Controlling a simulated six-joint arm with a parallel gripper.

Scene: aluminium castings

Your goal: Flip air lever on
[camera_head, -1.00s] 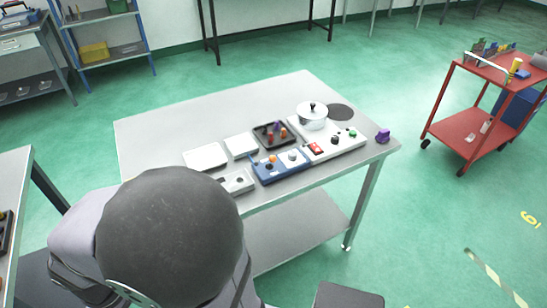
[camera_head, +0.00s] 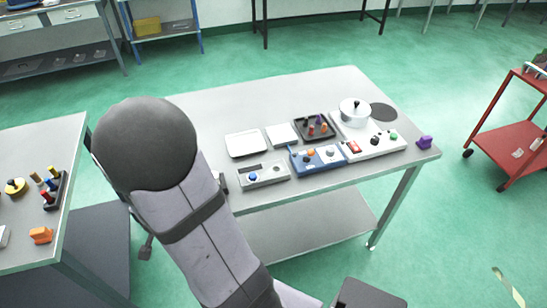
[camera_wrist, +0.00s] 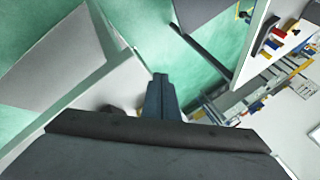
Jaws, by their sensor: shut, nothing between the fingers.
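A blue control box (camera_head: 303,166) stands on the grey table, with an orange knob (camera_head: 309,153) and a small blue upright piece at its left end that could be a lever. I cannot tell for sure which control is the air lever, or its position. A light grey box (camera_head: 263,176) with a blue knob (camera_head: 253,176) stands to its left. My gripper (camera_wrist: 160,78) shows in the wrist view, shut and empty, above the floor between tables. In the head view my arm mostly hides it, left of the boxes.
A white panel (camera_head: 384,145) with a red switch and a green button stands at the right, with a silver pot (camera_head: 354,112) behind it. White trays (camera_head: 246,144) and a black tray (camera_head: 313,128) lie behind the boxes. A second table (camera_head: 30,150) with loose parts is at left.

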